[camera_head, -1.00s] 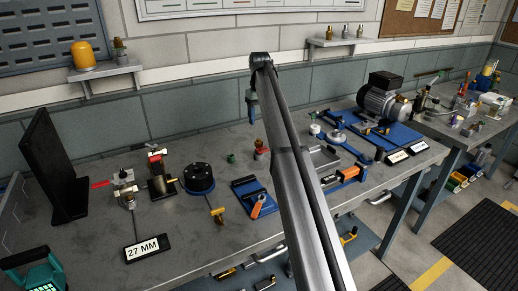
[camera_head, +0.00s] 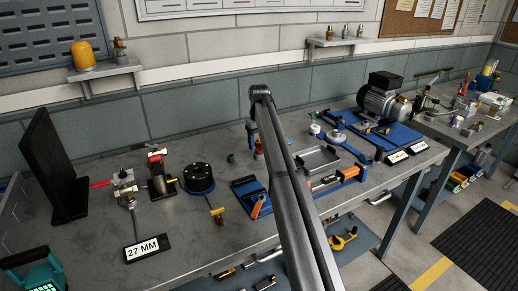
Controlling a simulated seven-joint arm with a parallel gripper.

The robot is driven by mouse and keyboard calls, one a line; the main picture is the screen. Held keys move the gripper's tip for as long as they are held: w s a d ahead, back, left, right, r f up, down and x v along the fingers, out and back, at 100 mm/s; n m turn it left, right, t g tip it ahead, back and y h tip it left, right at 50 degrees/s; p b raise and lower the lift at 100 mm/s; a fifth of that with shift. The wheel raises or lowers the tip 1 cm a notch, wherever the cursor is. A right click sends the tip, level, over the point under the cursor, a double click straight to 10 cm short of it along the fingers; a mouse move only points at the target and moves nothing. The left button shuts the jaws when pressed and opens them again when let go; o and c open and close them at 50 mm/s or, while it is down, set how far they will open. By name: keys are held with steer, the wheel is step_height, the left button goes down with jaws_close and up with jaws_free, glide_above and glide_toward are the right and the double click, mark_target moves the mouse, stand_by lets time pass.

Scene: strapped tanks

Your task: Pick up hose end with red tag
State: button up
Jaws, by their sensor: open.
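A bright red piece (camera_head: 100,184) sticks out to the left of a small metal fitting (camera_head: 124,178) on the left part of the bench. A cable or rod runs from this fitting down to the "27 MM" sign. I cannot tell whether the red piece is a tag or a handle, and no hose end with a red tag is clearly seen. My gripper (camera_head: 251,132) hangs from the arm above the middle of the bench, well to the right of the red piece. It is open and appears empty. My arm hides part of the bench behind it.
A black disc-shaped part (camera_head: 199,178), a red-topped fitting (camera_head: 158,176) and a black upright panel (camera_head: 50,166) stand on the left. A blue tray (camera_head: 244,187) lies by my arm. A motor (camera_head: 383,98) stands right. Bare bench shows at front left.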

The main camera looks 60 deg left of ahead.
steer(key=shift+f, duration=0.8)
steer(key=c, duration=0.8)
steer(key=shift+r, duration=0.1)
step_height(320, 180, up, 8)
steer(key=shift+f, duration=0.2)
steer(key=s+a+r+n, duration=0.1)
steer(key=s+r, duration=0.2)
steer(key=s, duration=0.7)
steer(key=s+r+n, duration=0.1)
steer(key=s+r, duration=0.1)
steer(key=s, duration=0.7)
steer(key=s+d+r+m, duration=0.1)
steer(key=s+d+m, duration=0.1)
steer(key=s+d, duration=0.4)
steer(key=shift+s+r, duration=0.2)
steer(key=shift+s, duration=0.8)
